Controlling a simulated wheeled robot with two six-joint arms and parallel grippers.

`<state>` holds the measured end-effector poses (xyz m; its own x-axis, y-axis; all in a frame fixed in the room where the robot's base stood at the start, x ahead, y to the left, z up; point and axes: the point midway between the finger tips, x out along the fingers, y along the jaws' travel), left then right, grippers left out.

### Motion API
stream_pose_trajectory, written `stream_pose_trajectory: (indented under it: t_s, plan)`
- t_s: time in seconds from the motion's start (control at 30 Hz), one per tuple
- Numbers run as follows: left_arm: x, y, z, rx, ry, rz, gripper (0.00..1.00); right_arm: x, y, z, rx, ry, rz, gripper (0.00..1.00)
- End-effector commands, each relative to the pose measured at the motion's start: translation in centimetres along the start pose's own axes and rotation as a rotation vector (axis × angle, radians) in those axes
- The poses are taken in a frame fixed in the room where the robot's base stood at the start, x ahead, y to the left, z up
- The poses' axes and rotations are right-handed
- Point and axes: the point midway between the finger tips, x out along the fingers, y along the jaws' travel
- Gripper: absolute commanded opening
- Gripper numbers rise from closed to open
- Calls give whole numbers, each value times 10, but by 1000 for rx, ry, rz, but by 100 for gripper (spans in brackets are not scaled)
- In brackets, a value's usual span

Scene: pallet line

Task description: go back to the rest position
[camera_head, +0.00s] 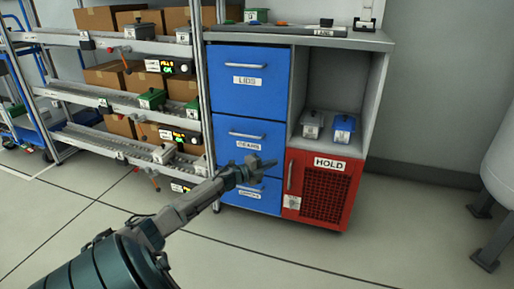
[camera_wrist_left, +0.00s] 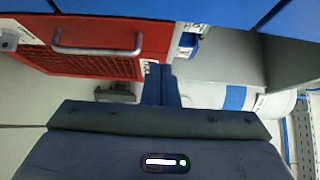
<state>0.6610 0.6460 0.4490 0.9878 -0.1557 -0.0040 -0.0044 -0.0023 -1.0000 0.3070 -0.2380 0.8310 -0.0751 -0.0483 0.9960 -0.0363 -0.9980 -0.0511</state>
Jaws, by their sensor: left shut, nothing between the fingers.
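My left gripper (camera_head: 262,163) reaches out in front of the cabinet in the head view. Its fingers are shut and hold nothing. It shows in front of the lower blue drawers, left of the red HOLD door (camera_head: 325,188). In the left wrist view the shut fingers (camera_wrist_left: 161,85) point toward the cabinet, with the red door (camera_wrist_left: 90,45) and its handle at the upper left. I cannot tell from these views whether the fingertips touch the cabinet. My right gripper is in neither view.
The cabinet has blue drawers, the top one labelled LIDS (camera_head: 247,82). A grey box (camera_head: 312,124) and a blue box (camera_head: 343,127) stand in its open shelf. A rack with cardboard boxes (camera_head: 110,75) stands at left. A white tank (camera_head: 502,150) stands at right. The floor (camera_head: 400,235) at front right is clear.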

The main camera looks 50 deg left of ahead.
Motion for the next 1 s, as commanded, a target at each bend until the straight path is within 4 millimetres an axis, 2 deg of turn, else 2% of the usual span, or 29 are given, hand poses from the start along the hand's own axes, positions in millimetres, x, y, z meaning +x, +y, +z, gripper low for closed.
stream_pose_trajectory:
  t_s: [0.03, 0.2, 0.3, 0.5, 0.77, 0.87, 0.97, 1.0]
  plan:
    - [-10, -2, 1, 3, 2, 6, 0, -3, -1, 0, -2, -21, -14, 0]
    - [-33, -1, 2, 0, 2, 4, 0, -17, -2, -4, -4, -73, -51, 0]
    - [-44, -1, 3, 0, 2, 3, 0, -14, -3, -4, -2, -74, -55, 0]
    - [-54, 0, 4, 0, 2, 1, 0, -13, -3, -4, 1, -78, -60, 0]
    - [-55, 0, 3, -2, 3, -1, 0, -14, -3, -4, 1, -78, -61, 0]
    - [-51, 0, -11, -24, 23, -17, 0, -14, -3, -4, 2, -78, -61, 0]
    - [-42, -1, -52, -91, 81, -63, 0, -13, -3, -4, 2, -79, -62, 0]
    - [-37, -4, -76, -132, 115, -92, 0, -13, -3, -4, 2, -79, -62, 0]
